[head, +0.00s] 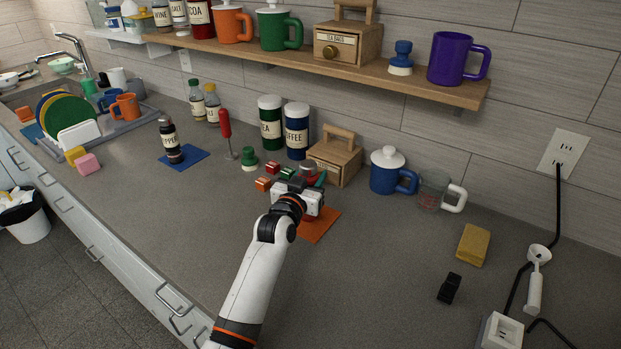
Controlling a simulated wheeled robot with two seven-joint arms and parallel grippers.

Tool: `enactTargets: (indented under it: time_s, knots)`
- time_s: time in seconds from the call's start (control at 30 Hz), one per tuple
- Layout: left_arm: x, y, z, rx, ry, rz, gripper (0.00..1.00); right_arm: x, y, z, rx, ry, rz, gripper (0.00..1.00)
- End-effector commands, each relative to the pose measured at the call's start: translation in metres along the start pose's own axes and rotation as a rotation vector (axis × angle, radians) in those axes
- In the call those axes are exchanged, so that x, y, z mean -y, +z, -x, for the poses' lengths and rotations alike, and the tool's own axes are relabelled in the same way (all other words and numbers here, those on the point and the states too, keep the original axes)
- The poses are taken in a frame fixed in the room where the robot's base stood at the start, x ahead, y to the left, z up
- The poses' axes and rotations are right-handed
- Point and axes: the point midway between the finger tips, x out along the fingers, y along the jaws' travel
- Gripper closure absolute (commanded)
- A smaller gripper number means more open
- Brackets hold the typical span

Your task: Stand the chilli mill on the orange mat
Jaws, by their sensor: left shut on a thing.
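My left gripper (296,180) is over the counter in the middle of the head view, shut on what seems to be the chilli mill. The mill is mostly hidden behind the gripper; a dark red top (307,169) shows above it and a bit of red shows below. The orange mat (319,229) lies flat under and just right of the gripper, its far left part covered. I cannot tell whether the mill's base touches the mat. My right gripper is not in view.
A wooden box (335,162), coffee canister (297,130) and tea canister (270,122) stand behind the gripper. A green stamp-like item (249,160) is to its left. The pepper mill (170,140) stands on a blue mat (195,159). A blue mug (386,172) is right. The front counter is clear.

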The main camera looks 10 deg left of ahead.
Motion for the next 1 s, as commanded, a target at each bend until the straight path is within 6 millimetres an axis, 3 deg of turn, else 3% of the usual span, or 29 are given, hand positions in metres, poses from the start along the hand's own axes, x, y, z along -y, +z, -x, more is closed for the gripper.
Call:
enactTargets:
  time_s: [0.43,0.47,0.57,1.0]
  knots:
    - [-0.0006,-0.0087,0.0,0.003,0.001,-0.001,0.84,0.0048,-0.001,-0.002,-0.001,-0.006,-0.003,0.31]
    - [-0.0005,-0.0089,0.0001,0.002,0.001,0.0,0.53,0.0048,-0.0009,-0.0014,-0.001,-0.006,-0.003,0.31]
    - [-0.0005,-0.0085,0.0001,0.001,0.001,0.0,0.37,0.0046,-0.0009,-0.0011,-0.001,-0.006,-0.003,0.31]
    - [-0.0005,-0.0063,0.0067,0.001,0.001,0.0,0.34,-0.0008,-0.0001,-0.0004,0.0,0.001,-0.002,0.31]
